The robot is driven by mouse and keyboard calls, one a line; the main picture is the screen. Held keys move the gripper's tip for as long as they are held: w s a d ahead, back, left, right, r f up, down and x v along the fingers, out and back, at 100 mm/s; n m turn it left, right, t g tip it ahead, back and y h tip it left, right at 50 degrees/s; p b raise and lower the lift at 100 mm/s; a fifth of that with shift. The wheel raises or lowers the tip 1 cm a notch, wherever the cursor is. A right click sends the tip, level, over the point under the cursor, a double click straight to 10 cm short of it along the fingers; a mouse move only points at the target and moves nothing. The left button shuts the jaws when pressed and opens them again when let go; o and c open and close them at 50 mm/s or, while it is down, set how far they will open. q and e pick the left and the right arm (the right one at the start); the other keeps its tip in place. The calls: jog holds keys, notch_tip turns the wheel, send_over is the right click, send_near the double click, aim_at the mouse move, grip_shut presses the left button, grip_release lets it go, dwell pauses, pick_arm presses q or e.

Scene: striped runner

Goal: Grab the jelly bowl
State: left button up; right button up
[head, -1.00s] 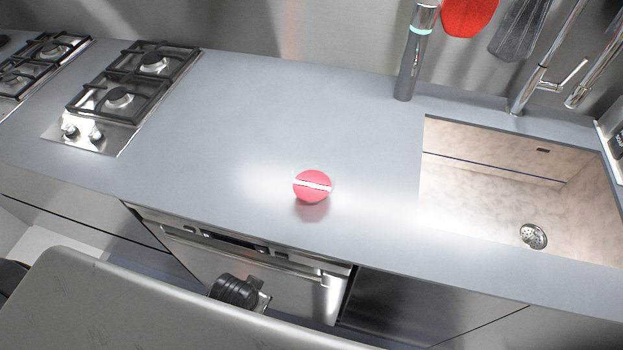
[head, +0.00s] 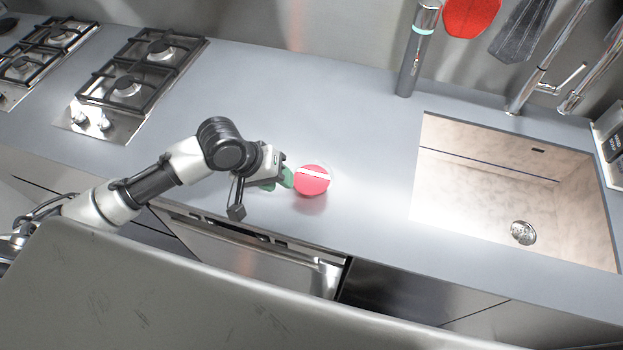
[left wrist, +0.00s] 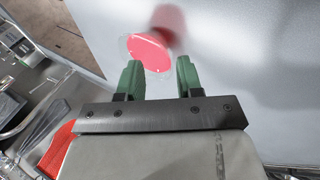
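The jelly bowl (head: 312,182) is a small round clear bowl with red contents and a white stripe across it. It stands on the grey counter in the middle of the head view. My left gripper (head: 287,178) is just left of the bowl, its green fingertips close to the rim. In the left wrist view the bowl (left wrist: 149,52) lies ahead of the fingertips. The green fingers (left wrist: 158,76) there are spread apart with nothing clearly between them. I cannot tell whether a finger touches the bowl. My right gripper is not in view.
The grey counter (head: 250,95) is clear around the bowl. A gas hob (head: 135,85) is at the left and a sink (head: 480,190) at the right. A dark grey cylinder (head: 410,65) stands at the back. An appliance front (head: 265,262) lies below the counter edge.

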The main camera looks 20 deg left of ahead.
pick_arm(q)
jog(key=w+a+r+n, duration=0.2)
jog(key=a+r+n, duration=0.1)
jog(key=a, duration=0.1)
jog(key=p, duration=0.1)
send_near(311, 183)
jog(key=shift+s+a+r, duration=0.15)
jog(key=shift+s+a, duration=0.75)
jog(key=shift+a, duration=0.2)
jog(key=shift+d, duration=0.15)
jog(key=p+x, duration=0.2)
jog(key=x, duration=0.3)
jog(key=shift+d, duration=0.15)
grip_shut()
